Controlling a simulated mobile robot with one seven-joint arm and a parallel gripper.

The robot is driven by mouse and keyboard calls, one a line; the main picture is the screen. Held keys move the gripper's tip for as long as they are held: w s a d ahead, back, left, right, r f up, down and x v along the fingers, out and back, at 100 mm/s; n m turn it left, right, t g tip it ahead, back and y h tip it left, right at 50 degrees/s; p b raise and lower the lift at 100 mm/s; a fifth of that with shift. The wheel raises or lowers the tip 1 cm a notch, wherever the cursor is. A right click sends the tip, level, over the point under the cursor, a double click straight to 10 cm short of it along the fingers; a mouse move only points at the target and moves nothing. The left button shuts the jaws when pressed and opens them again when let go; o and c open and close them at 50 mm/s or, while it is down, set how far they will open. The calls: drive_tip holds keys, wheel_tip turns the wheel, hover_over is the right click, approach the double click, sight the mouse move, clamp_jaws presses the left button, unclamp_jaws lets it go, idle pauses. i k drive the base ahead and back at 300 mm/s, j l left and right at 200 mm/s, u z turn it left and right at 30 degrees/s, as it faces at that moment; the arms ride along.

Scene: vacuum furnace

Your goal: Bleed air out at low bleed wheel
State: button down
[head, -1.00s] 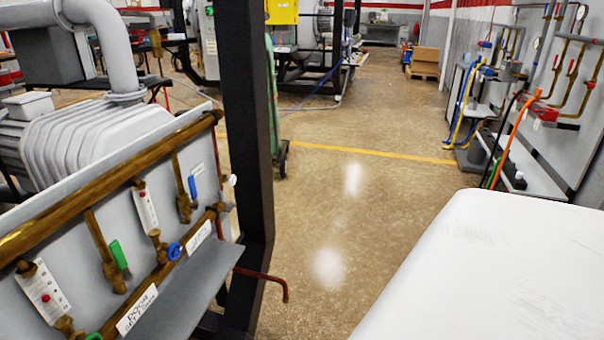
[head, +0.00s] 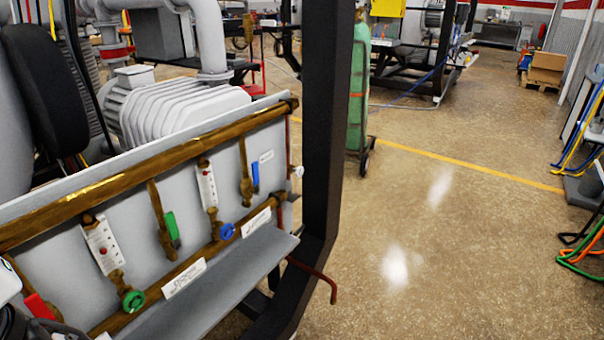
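A grey valve panel with brass pipes (head: 92,197) fills the lower left. A green round wheel (head: 133,300) sits low on the panel. A blue round wheel (head: 227,231) sits further right along the lower brass pipe. The label plates beside them (head: 184,279) are too small to read, so I cannot tell which wheel is the low bleed wheel. My gripper is not clearly visible. A white and dark shape (head: 30,325) is cut off at the lower left corner, and I cannot tell what it is.
Green (head: 171,227), blue (head: 255,176) and red (head: 40,306) lever handles are on the panel. A black post (head: 336,130) stands at its right end, with a bent red rod (head: 318,274) low beside it. A green cylinder (head: 358,95) stands behind. Open floor (head: 440,260) lies right.

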sight(299, 172)
drive_tip(key=i+l, duration=0.15)
drive_tip(key=l, duration=0.2)
drive_tip(key=i+l, duration=0.15)
drive_tip(key=l, duration=0.25)
drive_tip(key=i+l, duration=0.2)
drive_tip(key=l, duration=0.15)
drive_tip(key=i+l+u, duration=0.1)
drive_tip(key=l, duration=0.3)
